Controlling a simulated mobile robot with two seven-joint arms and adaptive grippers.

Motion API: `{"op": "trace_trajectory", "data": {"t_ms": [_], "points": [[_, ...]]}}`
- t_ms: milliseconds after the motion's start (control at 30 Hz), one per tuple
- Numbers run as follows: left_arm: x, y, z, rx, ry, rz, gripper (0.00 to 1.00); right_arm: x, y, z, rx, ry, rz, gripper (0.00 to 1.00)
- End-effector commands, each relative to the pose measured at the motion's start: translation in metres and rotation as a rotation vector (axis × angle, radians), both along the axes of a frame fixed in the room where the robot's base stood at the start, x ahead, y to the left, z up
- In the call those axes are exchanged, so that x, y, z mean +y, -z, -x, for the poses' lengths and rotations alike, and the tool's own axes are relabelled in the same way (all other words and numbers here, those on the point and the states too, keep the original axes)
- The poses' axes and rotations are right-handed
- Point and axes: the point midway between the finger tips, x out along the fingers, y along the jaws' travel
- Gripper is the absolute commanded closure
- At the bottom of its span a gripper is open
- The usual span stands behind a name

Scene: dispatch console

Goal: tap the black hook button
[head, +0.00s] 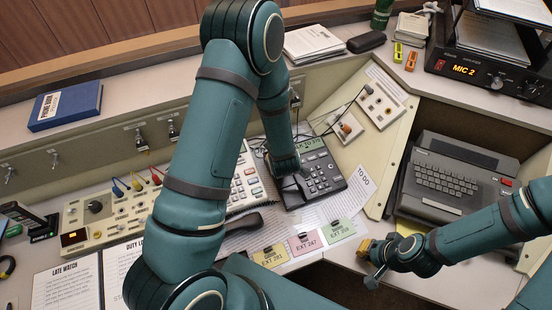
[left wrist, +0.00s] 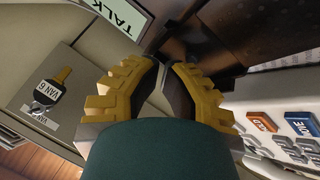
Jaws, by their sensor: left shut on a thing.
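The black desk telephone (head: 325,172), with a lit display and a keypad, stands at the middle of the console. My left gripper (head: 285,168) is at its left side, low over the cradle. It hides that part, and I cannot make out the black hook button. In the left wrist view the yellow fingers (left wrist: 160,88) are close together; what lies between them is not clear. A dark handset (head: 245,222) lies on the desk, partly behind my arm. My right gripper (head: 370,260) hangs at the desk's front edge, away from the telephone; its jaw opening is unclear.
A keypad with coloured keys (head: 245,180) stands left of the telephone, partly behind my arm. EXT cards (head: 305,242) lie in front, a TO DO sheet (head: 362,183) to the right. A grey keyboard terminal (head: 450,180) is further right. A VAN 6 key (left wrist: 52,92) hangs on a panel.

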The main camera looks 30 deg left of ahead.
Motion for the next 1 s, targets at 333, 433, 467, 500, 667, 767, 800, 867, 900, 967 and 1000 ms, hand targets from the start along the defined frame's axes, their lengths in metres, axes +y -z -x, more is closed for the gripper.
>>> {"op": "trace_trajectory", "data": {"t_ms": [333, 433, 467, 500, 667, 767, 800, 867, 900, 967, 1000], "points": [[0.001, 0.004, -0.001, 0.000, 0.000, 0.000, 1.00, 0.000, 0.004, 0.000, 0.000, 0.000, 0.000, 1.00], [0.001, 0.005, -0.001, 0.000, 0.000, 0.000, 1.00, 0.000, 0.005, 0.000, 0.000, 0.000, 0.000, 1.00], [0.001, 0.006, -0.001, 0.000, 0.000, 0.000, 1.00, 0.000, 0.006, 0.000, 0.000, 0.000, 0.000, 1.00], [0.001, 0.006, -0.001, 0.000, 0.000, 0.000, 1.00, 0.000, 0.006, 0.000, 0.000, 0.000, 0.000, 1.00], [0.001, 0.008, -0.001, 0.000, 0.000, 0.000, 1.00, 0.000, 0.008, 0.000, 0.000, 0.000, 0.000, 1.00], [0.001, 0.009, -0.001, 0.000, 0.000, 0.000, 1.00, 0.000, 0.009, 0.000, 0.000, 0.000, 0.000, 1.00], [0.001, 0.010, -0.001, 0.000, 0.000, 0.000, 1.00, 0.000, 0.010, 0.000, 0.000, 0.000, 0.000, 1.00], [0.001, 0.010, -0.001, 0.000, 0.000, 0.000, 1.00, 0.000, 0.011, 0.000, 0.001, 0.000, 0.000, 1.00], [0.001, 0.011, -0.001, 0.000, 0.000, 0.000, 1.00, 0.000, 0.011, 0.000, 0.001, 0.000, 0.000, 1.00], [0.001, 0.011, -0.001, 0.000, 0.000, 0.000, 1.00, 0.000, 0.012, 0.000, 0.001, 0.000, 0.000, 1.00], [0.001, 0.011, -0.001, 0.001, -0.001, 0.000, 1.00, 0.000, 0.011, 0.000, 0.001, 0.001, 0.001, 1.00]]}}
